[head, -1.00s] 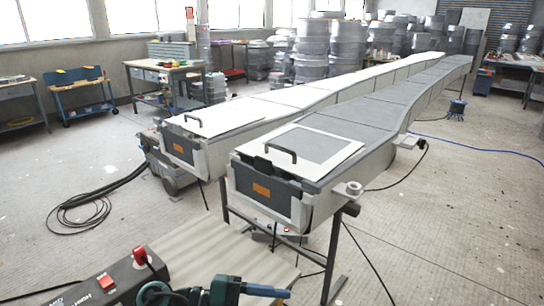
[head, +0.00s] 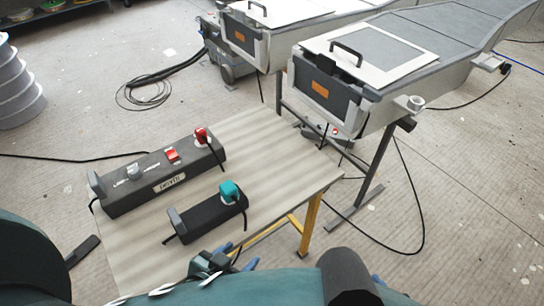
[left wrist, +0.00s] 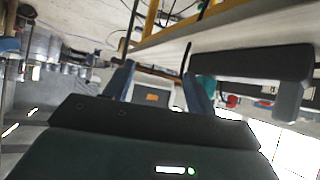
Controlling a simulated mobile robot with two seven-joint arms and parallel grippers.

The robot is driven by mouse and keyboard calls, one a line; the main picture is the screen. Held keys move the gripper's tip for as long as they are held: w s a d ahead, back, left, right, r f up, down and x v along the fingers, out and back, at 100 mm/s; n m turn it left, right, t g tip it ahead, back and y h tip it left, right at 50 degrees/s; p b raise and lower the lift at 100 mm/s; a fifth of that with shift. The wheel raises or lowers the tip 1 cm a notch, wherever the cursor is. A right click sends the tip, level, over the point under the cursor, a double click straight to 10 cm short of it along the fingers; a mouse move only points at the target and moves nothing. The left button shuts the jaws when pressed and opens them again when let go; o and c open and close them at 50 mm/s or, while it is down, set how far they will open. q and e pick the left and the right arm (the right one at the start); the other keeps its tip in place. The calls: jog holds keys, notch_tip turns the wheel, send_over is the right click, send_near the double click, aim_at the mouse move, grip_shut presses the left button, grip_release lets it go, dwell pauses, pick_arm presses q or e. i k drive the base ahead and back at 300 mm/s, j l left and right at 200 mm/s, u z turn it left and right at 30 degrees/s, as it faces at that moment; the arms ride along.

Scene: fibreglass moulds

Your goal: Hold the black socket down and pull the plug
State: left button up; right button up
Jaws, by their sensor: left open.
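The small black socket (head: 210,214) lies on the table, with a teal plug (head: 230,192) seated in its far end. My left gripper (head: 237,256) is low in the head view, open and empty, nearer to me than the socket and apart from it. In the left wrist view its two blue fingers (left wrist: 158,72) are spread with nothing between them. The black socket (left wrist: 250,62) and a little of the teal plug (left wrist: 205,90) show there to the right of the fingers. A blue bit beside a dark arm part at bottom right may be my right gripper (head: 378,282), mostly hidden.
A longer dark socket box (head: 160,180) with a red plug (head: 201,138), a red switch and a grey plug lies behind on the table (head: 270,150). The right part of the tabletop is bare. Large moulds (head: 400,55) stand beyond.

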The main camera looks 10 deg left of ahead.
aim_at(229, 192)
jog(key=i+l, duration=0.15)
jog(key=l, duration=0.3)
jog(key=i+l, duration=0.15)
jog(key=l, duration=0.25)
jog(key=i+l+u, duration=0.1)
jog(key=l, duration=0.35)
jog(key=i+l, duration=0.15)
jog(key=l, duration=0.25)
jog(key=l+u, duration=0.15)
jog(key=u, duration=0.95)
jog(key=i+l, duration=0.05)
